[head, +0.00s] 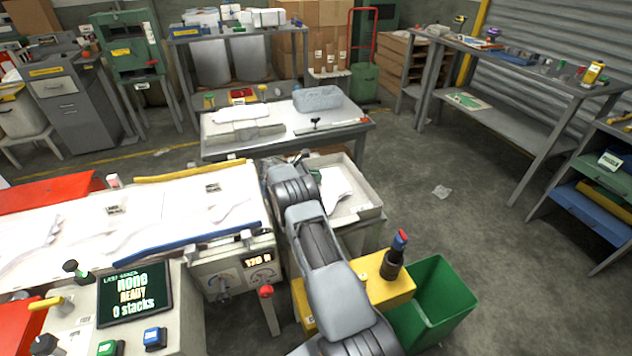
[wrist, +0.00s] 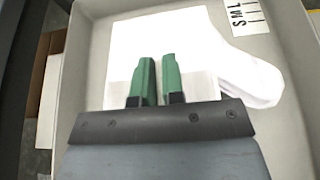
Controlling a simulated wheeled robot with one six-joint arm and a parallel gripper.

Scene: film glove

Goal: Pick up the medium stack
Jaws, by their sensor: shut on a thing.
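A white stack of thin film (wrist: 200,45) lies in a pale tray (wrist: 85,75) in the wrist view, with a rounded lobe at its right side. It also shows in the head view (head: 337,195), partly hidden by my arm. My gripper (wrist: 157,78) has two green fingers, close together over the near left part of the stack and shut on it. The stack still appears to rest in the tray. A card marked S M L (wrist: 249,17) is at the tray's upper right. I cannot read the stack's size from its shape.
A long white bed (head: 150,215) with a blue bar lies left of the tray. A green bin (head: 435,300) and yellow block (head: 385,285) stand at front right. A grey table (head: 290,130) stands behind. Floor at right is mostly open.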

